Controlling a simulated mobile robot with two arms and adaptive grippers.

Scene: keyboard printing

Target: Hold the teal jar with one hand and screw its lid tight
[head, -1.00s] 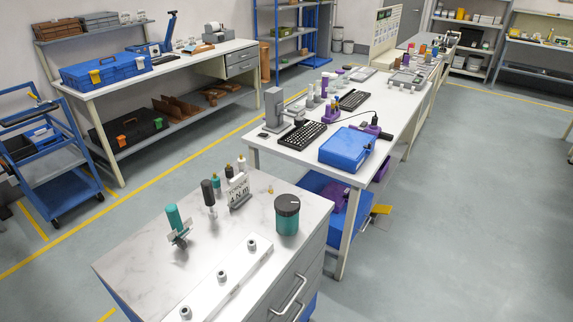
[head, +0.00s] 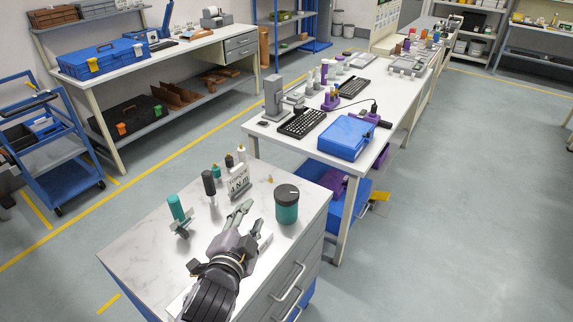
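The teal jar (head: 287,213) stands upright near the right edge of the marble-topped cabinet in the head view. Its dark grey lid (head: 287,192) sits on top of it; I cannot tell how tight it is. My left gripper (head: 249,216) reaches in from the bottom, over the cabinet top, to the left of the jar. Its two fingers are spread apart with nothing seen between them, and they do not touch the jar. My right gripper is not in view.
My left arm covers most of a white strip (head: 180,303) on the marble top (head: 145,258). A teal-handled tool (head: 176,208), a dark-handled tool (head: 209,184), small bottles (head: 240,154) and a lettered sign (head: 238,182) stand behind. A white workbench (head: 263,143) lies beyond.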

